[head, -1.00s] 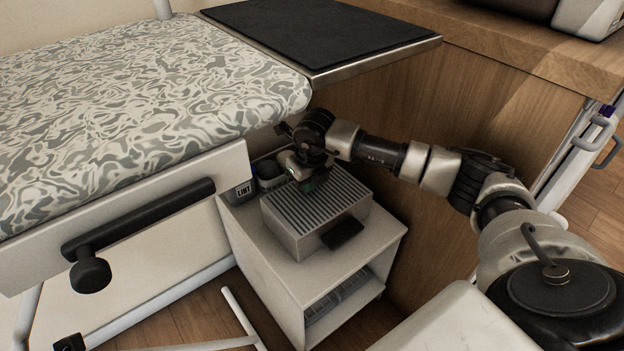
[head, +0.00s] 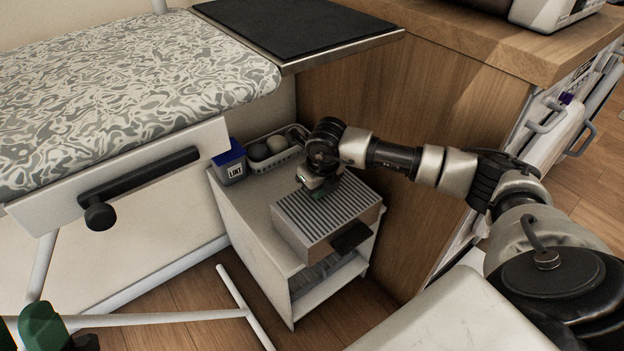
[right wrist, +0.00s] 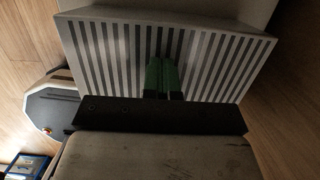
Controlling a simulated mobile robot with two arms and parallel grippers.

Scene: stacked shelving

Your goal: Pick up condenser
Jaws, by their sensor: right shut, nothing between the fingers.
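A light grey box with a ribbed top, which I take to be the condenser (head: 322,222), lies on top of a small white shelf unit (head: 255,228). A black handle-like piece sticks out at its front right corner. My right gripper (head: 318,192) is just above the far part of the ribbed top. In the right wrist view the ribbed condenser (right wrist: 105,48) lies beyond my green right fingertips (right wrist: 161,75), which are together with nothing between them. I cannot tell if they touch it. A green part of my left gripper (head: 42,325) shows at the lower left edge, cut off.
A blue LINT box (head: 229,162) and a white basket with dark round items (head: 272,158) stand behind the condenser. A patterned padded top (head: 120,95) overhangs at left. A wooden panel (head: 410,215) closes off the right. White bars (head: 243,305) cross low in front.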

